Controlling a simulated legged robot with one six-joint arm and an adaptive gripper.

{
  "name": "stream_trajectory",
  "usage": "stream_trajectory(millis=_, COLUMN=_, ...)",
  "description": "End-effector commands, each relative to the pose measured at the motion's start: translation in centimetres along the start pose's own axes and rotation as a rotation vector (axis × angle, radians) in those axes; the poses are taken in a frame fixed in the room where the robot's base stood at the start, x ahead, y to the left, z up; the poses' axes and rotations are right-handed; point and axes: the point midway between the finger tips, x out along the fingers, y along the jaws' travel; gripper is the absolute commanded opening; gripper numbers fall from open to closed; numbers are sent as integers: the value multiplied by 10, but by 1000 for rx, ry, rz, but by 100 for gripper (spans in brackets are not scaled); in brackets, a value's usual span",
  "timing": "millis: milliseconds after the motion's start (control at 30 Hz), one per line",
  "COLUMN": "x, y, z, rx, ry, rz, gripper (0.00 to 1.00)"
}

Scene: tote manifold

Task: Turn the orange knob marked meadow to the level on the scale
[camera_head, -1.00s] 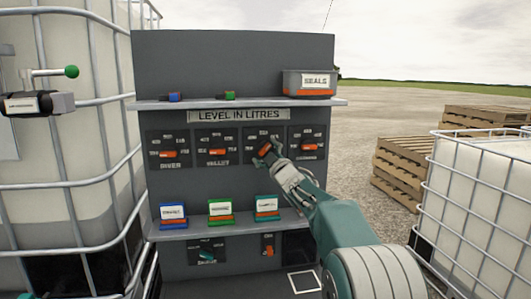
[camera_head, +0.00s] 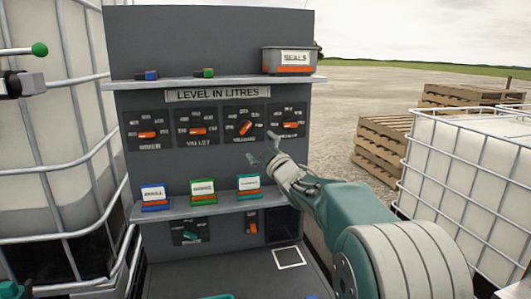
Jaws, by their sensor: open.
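A grey panel (camera_head: 160,170) headed "LEVEL IN LITRES" carries a row of orange knobs on dark scale plates. The third knob (camera_head: 246,127) from the left is tilted diagonally, its upper end to the right; the label under it is too blurred to read as meadow. The first knob (camera_head: 148,135), the second knob (camera_head: 197,130), marked VALLEY, and the fourth knob (camera_head: 291,124) lie nearly level. My gripper (camera_head: 262,148) is open and empty, its fingers just below and right of the third knob, apparently apart from it.
Three small labelled cards, blue (camera_head: 154,196), green (camera_head: 202,192) and teal (camera_head: 249,187), stand on the lower shelf below my fingers. A SEALS bin (camera_head: 289,60) sits on the upper shelf. Caged totes flank the panel; pallets (camera_head: 382,145) stand behind right.

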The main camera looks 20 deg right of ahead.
Motion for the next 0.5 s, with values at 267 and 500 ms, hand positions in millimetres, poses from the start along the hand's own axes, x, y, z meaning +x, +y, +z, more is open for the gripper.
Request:
stream_trajectory(millis=267, x=-31, y=-1, z=1, rx=1, ry=-1, rz=-1, gripper=100)
stream_trajectory(millis=500, x=-33, y=-1, z=1, rx=0, ry=0, rz=0, gripper=100)
